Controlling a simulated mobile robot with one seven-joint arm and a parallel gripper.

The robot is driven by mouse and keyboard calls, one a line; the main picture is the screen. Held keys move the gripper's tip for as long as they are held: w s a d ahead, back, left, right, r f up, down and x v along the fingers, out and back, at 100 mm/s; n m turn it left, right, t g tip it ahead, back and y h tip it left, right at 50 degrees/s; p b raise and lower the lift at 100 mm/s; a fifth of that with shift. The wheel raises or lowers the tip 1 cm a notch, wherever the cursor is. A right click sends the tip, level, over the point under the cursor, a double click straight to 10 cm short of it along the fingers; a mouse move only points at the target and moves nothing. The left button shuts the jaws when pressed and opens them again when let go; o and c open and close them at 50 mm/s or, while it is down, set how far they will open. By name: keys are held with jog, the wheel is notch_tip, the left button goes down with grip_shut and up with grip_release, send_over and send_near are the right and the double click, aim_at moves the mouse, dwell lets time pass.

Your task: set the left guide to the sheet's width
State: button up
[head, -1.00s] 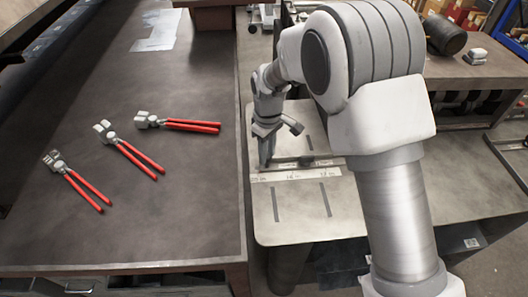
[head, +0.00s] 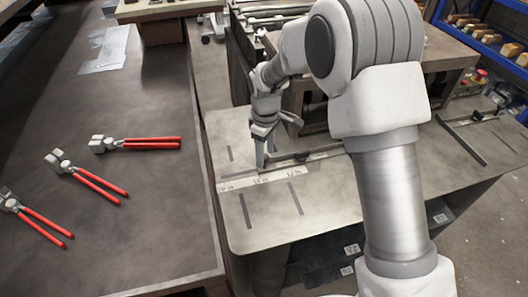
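A flat metal table (head: 330,215) carries a pale printed scale (head: 240,183) with inch marks and dark slots in its top. A thin dark guide bar (head: 305,156) lies just behind the scale and runs right until my arm hides it. My gripper (head: 263,166) points down at the bar's left end, just above or touching it; I cannot tell which. Its fingers are small and overlap the bar, so I cannot see whether they grip it. Another dark guide bar (head: 468,121) lies on the table's right part. I cannot make out the sheet.
A dark workbench (head: 120,215) stands at left with several red-handled pliers (head: 95,181) and pale flat pieces (head: 107,50) on it. A raised stand (head: 440,75) is behind the table. Blue shelving (head: 490,42) is at back right. My arm covers the table's middle.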

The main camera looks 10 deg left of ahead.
jog(key=shift+a, duration=0.1)
jog(key=shift+r, duration=0.1)
jog(key=shift+r, duration=0.35)
notch_tip(320, 180, up, 17)
jog(key=shift+f, duration=0.2)
